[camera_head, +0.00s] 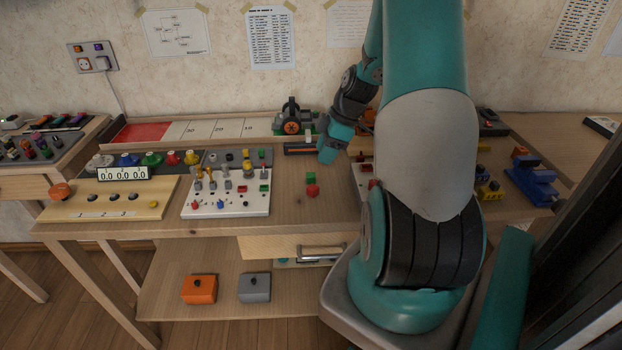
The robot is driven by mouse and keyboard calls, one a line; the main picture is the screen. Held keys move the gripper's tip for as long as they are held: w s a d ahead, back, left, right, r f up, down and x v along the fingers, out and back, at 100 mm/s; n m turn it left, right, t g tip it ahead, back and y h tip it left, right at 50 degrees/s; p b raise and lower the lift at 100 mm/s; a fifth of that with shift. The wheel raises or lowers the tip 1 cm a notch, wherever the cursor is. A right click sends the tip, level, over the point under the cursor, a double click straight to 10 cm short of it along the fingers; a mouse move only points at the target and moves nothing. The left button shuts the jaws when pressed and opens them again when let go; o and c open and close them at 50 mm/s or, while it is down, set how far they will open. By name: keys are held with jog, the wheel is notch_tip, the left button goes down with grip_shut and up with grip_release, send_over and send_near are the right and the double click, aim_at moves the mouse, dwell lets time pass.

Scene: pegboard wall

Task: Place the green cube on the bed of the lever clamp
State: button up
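A small green cube (311,177) is on the wooden table near the middle. A red block (312,191) is directly in front of or under it; I cannot tell which. My gripper (318,149) is at the end of my teal arm, behind and above the green cube and apart from it. Its fingers are too small and dark to read. I cannot pick out the lever clamp for sure. A blue device (532,182) with an orange part stands at the right end of the table, and yellow and black parts (489,188) show beside my arm.
My arm hides much of the table's right half. A white board with pegs and knobs (228,204) lies left of the green cube. A dark machine with an orange wheel (292,118) stands at the back. Bare tabletop lies around the cube. A drawer (290,246) is below.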

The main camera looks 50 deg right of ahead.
aim_at(311, 174)
jog(key=x, duration=0.7)
jog(key=shift+w+a+f, duration=0.15)
jog(key=shift+w+a, duration=0.05)
jog(key=shift+w, duration=0.05)
grip_shut()
